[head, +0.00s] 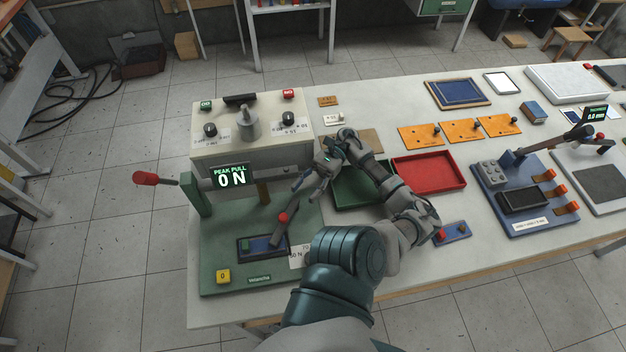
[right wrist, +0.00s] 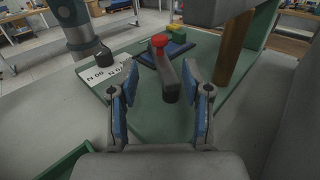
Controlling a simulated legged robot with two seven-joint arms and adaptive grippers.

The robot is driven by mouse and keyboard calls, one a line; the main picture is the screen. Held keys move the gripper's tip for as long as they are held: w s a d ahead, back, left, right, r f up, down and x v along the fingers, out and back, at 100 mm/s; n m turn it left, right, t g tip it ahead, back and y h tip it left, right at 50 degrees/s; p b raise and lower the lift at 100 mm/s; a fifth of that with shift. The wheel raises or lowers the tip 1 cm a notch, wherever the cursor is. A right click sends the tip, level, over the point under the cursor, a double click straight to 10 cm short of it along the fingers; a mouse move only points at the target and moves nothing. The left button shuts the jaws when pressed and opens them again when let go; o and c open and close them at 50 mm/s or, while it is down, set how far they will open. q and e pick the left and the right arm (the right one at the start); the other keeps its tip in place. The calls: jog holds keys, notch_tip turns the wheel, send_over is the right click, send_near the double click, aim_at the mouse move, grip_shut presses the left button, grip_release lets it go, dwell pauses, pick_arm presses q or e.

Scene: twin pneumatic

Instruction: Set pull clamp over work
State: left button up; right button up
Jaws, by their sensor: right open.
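The pull tester (head: 212,265) is a green-based machine at the left of the table, its display (head: 231,177) reading "PEAK PULL 0 N". Its pull clamp (head: 280,230) is a grey bar with a red knob, slanting beside the blue work holder (head: 262,246). My right gripper (head: 306,190) is open, above the right side of the base. In the right wrist view the clamp's grey bar (right wrist: 165,78) stands between the open blue-padded fingers of my right gripper (right wrist: 163,100), with no clear contact. The blue work (right wrist: 178,49) shows behind the red knob. My left gripper is out of view.
A red-knobbed lever (head: 146,179) sticks out left of the tester. A green tray (head: 352,190) and a red tray (head: 428,171) lie to the right. Orange plates (head: 421,136) lie farther back.

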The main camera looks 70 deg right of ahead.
jog(key=v, duration=0.4)
jog(key=shift+d+f, duration=0.1)
jog(key=shift+d, duration=0.1)
jog(key=shift+a, duration=0.15)
dwell(0.3)
